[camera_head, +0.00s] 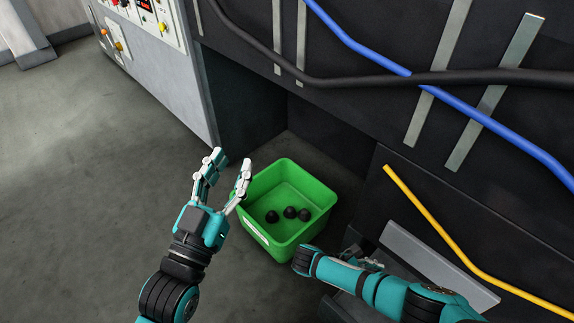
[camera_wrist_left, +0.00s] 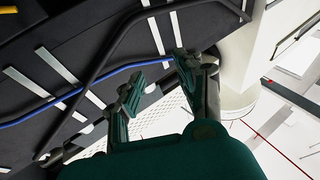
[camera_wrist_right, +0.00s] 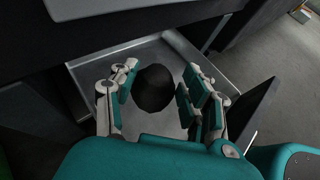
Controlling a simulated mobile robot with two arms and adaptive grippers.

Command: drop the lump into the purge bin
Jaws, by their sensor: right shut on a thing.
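The green purge bin (camera_head: 288,172) stands on the floor in the middle of the head view, with three dark lumps (camera_head: 290,212) inside it. My left gripper (camera_head: 231,163) is open and empty, at the bin's left side in the head view. My right gripper (camera_wrist_right: 158,86) is shut on a round black lump (camera_wrist_right: 154,90), seen in the right wrist view above a grey metal tray (camera_wrist_right: 95,72). In the head view the right gripper (camera_head: 370,264) lies right of the bin, mostly hidden by my arm, and its lump cannot be made out.
A dark machine frame (camera_head: 340,60) rises behind the bin. A black hose (camera_head: 480,77), a blue hose (camera_head: 360,45) and a yellow hose (camera_head: 430,220) cross it. A grey control cabinet (camera_head: 165,75) stands at the left. The floor left of the bin is clear.

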